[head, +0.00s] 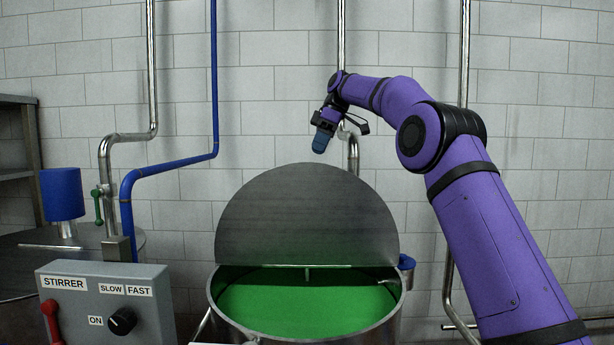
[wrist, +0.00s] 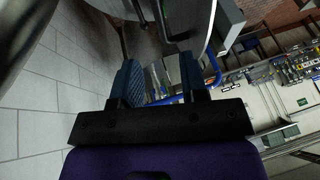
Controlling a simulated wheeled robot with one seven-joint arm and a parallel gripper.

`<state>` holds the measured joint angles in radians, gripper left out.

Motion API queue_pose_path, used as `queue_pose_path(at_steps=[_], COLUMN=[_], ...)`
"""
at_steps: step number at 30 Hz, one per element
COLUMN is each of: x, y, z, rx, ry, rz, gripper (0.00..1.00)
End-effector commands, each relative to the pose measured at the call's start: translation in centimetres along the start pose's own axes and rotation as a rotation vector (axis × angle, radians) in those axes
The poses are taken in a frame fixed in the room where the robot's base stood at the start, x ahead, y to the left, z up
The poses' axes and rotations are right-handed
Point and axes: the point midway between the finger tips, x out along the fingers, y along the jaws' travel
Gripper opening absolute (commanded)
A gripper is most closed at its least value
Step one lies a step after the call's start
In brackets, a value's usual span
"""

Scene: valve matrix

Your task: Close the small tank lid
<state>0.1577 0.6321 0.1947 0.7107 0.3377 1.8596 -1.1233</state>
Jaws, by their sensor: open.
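The small tank (head: 396,314) is a round metal vessel with green contents (head: 300,305), at the bottom centre of the head view. Its lid (head: 307,218) is a grey half-disc standing raised, its straight edge along the hinge line across the tank. My gripper (head: 320,143) is above the lid's top edge, apart from it, with blue fingertips pointing down. In the wrist view my gripper (wrist: 157,85) shows two blue textured fingers with a gap between them and nothing held. A curved grey metal edge (wrist: 197,25) lies beyond the fingers; I cannot tell whether it is the lid.
A grey stirrer panel (head: 108,305) with a black knob (head: 122,321) and red lever (head: 52,322) stands left of the tank. Blue and metal pipes (head: 213,80) run down the tiled wall. A blue motor (head: 62,194) sits on a larger vessel at left.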

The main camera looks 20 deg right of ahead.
Motion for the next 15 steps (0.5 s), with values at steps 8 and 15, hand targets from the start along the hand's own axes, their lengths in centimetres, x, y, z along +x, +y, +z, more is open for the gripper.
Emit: queue_pose_path(at_steps=[8,15], x=[4.0,7.4], y=[-0.1,-0.1], z=[0.0,0.0], rx=[0.001,0.001], ry=[-0.002,-0.001], rz=[-0.002,-0.001], gripper=[0.4,0.4])
